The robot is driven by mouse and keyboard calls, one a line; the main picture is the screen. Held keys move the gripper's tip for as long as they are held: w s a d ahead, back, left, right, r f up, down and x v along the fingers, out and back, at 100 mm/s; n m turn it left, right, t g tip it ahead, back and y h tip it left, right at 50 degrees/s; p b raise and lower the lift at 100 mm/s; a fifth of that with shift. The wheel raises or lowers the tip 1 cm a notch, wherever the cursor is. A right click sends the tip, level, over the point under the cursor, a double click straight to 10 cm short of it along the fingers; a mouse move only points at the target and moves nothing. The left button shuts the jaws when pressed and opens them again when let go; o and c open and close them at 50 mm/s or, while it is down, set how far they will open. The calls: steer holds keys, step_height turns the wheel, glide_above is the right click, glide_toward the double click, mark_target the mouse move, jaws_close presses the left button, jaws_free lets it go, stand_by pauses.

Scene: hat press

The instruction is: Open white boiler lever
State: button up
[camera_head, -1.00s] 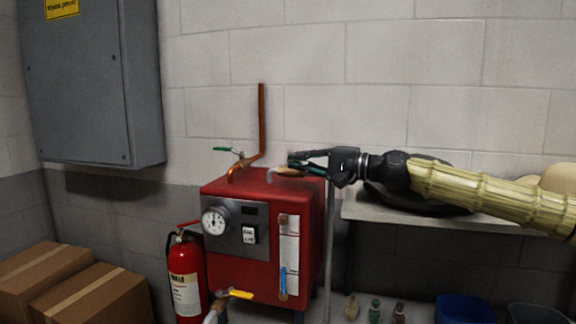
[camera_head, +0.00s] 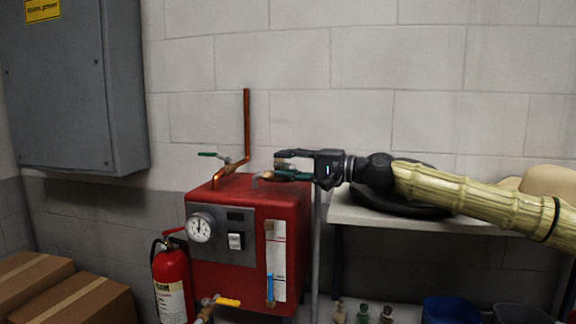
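The red boiler (camera_head: 252,206) stands against the wall at picture centre. My gripper (camera_head: 276,163) points left over its top right edge, with its dark fingers spread one above the other. A pale curved piece (camera_head: 258,179) rises from the boiler top just left of the lower finger; it may be the white lever or its pipe, and the finger partly covers it. I cannot tell whether they touch. A green-handled lever (camera_head: 207,154) sits on the copper pipe (camera_head: 247,125) at the left. A yellow lever (camera_head: 228,302) is low at the front, and a blue one (camera_head: 270,288) is on the gauge strip.
A shelf (camera_head: 343,211) with hats is right of the boiler, under my arm. A fire extinguisher (camera_head: 171,275) stands left of it, and cardboard boxes (camera_head: 75,300) lie lower left. A grey cabinet (camera_head: 75,80) hangs upper left. The wall above the boiler is clear.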

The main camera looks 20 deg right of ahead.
steer(key=shift+s+d, duration=0.1)
steer(key=shift+s, duration=0.05)
steer(key=v, duration=1.1)
steer(key=shift+s+d, duration=0.2)
steer(key=shift+d, duration=0.1)
stand_by(0.4)
